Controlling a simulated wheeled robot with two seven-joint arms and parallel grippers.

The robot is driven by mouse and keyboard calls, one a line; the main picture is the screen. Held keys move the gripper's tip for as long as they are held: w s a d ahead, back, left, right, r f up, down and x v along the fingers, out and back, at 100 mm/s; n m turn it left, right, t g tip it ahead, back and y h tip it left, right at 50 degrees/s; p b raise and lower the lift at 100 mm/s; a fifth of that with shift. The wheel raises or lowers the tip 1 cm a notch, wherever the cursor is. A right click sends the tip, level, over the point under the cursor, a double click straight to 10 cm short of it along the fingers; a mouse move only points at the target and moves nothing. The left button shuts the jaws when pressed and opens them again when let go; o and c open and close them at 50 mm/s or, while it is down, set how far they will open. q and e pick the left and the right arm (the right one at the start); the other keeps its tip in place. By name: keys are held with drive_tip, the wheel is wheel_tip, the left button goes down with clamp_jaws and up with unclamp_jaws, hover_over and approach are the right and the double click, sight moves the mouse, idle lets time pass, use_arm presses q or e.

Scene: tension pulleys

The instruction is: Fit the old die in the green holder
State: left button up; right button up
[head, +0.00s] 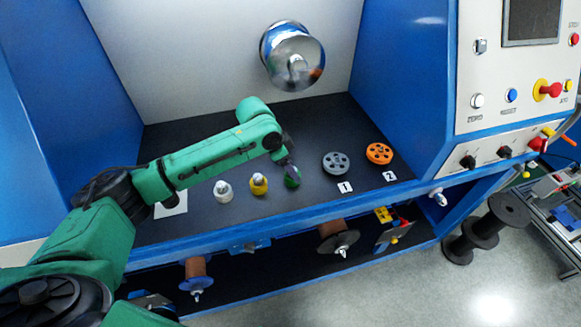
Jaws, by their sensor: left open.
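The green holder (292,182) stands on the dark work surface, at the right end of a row with a yellow holder (259,186) and a white holder (223,194). The white and yellow holders each have a pale metallic piece on top. My left gripper (289,166) is open, pointing down right at the green holder and covering its top. I cannot tell whether a die sits in the green holder or between the fingers. No thing can be surely told as the old die. My right gripper is not in view.
A grey pulley (336,163) and an orange pulley (379,153) lie to the right behind labels 1 and 2. A white square (171,207) lies at the left. A shiny metal drum (293,58) sticks out of the back wall. Blue walls bound both sides.

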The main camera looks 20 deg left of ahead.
use_arm(q)
drive_tip(key=b+v, duration=0.1)
drive_tip(key=v, duration=1.3)
drive_tip(key=shift+r+b, duration=0.25)
drive_tip(key=shift+b, duration=0.15)
drive_tip(key=shift+s, duration=0.1)
